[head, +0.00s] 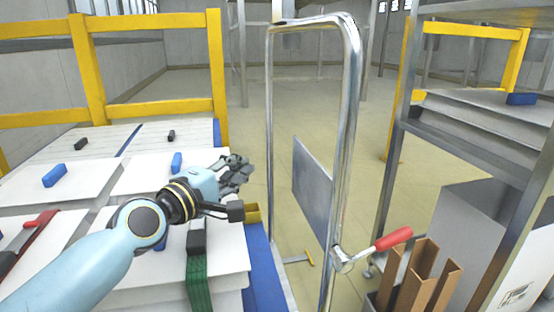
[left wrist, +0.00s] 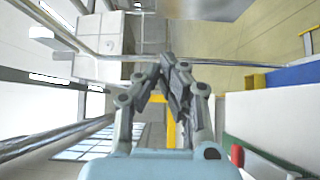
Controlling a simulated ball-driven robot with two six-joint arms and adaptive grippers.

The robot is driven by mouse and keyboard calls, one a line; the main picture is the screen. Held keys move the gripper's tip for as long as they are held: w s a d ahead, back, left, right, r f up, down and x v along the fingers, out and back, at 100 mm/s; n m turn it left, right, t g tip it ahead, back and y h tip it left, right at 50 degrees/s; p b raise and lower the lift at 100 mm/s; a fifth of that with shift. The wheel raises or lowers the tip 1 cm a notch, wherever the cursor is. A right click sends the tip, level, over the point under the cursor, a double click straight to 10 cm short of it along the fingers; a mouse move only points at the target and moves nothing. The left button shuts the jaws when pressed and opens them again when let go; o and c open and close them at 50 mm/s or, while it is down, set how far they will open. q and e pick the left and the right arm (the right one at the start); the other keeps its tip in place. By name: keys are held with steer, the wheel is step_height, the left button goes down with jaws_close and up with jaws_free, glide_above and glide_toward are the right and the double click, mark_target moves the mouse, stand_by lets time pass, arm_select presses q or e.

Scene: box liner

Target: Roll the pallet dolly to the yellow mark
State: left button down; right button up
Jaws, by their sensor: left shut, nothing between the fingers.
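A tall chrome push handle (head: 349,120) of what looks like the dolly stands upright in the middle of the head view. It carries a grey panel (head: 311,190) and a red-gripped lever (head: 393,239). A small yellow mark (head: 310,258) shows on the floor behind the handle's lower part. I cannot tell the dolly's deck clearly. My left gripper (head: 240,171) is shut and empty, left of the handle and apart from it, above the edge of the white-topped stack. In the left wrist view its fingers (left wrist: 174,78) are together. My right gripper is out of view.
White sheets (head: 85,178) with small blue and black blocks cover the stack at left. A yellow railing (head: 95,70) stands behind it. A grey shelf rack (head: 470,145) and brown cardboard pieces (head: 420,272) are at right. Floor (head: 305,120) beyond the handle is open.

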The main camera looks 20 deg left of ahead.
arm_select(q)
steer(key=b, duration=0.2)
glide_toward(295, 140)
steer(key=w+a, duration=0.2)
steer(key=a, duration=0.1)
steer(key=shift+w+d+b, duration=0.15)
steer(key=shift+w+d, duration=0.6)
steer(key=shift+d, duration=0.25)
steer(key=shift+w+d+b, duration=0.15)
steer(key=shift+w+d, duration=0.6)
steer(key=shift+d, duration=0.25)
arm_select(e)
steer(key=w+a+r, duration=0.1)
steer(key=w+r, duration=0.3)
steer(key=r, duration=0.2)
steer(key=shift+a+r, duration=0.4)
